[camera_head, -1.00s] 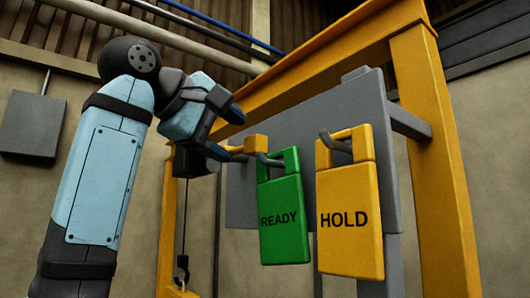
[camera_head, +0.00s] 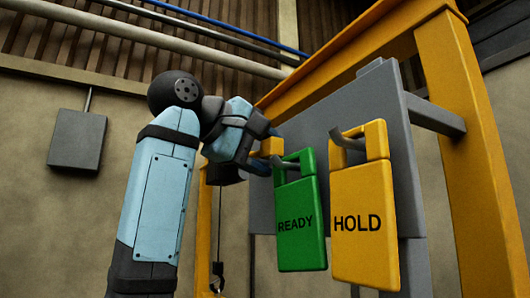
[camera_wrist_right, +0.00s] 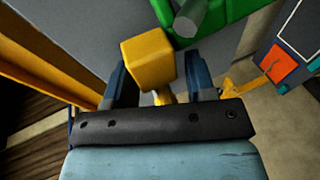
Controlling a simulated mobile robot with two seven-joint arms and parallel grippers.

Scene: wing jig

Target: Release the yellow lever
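The yellow lever's block-shaped end (camera_head: 271,147) sits at the grey panel, just left of the green READY tag (camera_head: 300,222). My right gripper (camera_head: 271,150) reaches it from the left, with a fingertip above and one below. In the right wrist view the yellow block (camera_wrist_right: 148,60) lies between the two blue fingers of the gripper (camera_wrist_right: 158,82). Gaps show on both sides, so the gripper is open around it, not clamped. The lever's stem is mostly hidden behind the block. My left gripper is not in view.
A yellow HOLD tag (camera_head: 365,220) hangs on a peg right of the READY tag. The grey panel (camera_head: 345,105) stands behind the tags within a yellow frame (camera_head: 465,150). A hook (camera_head: 218,275) hangs below the arm. A grey box (camera_head: 77,140) is on the wall.

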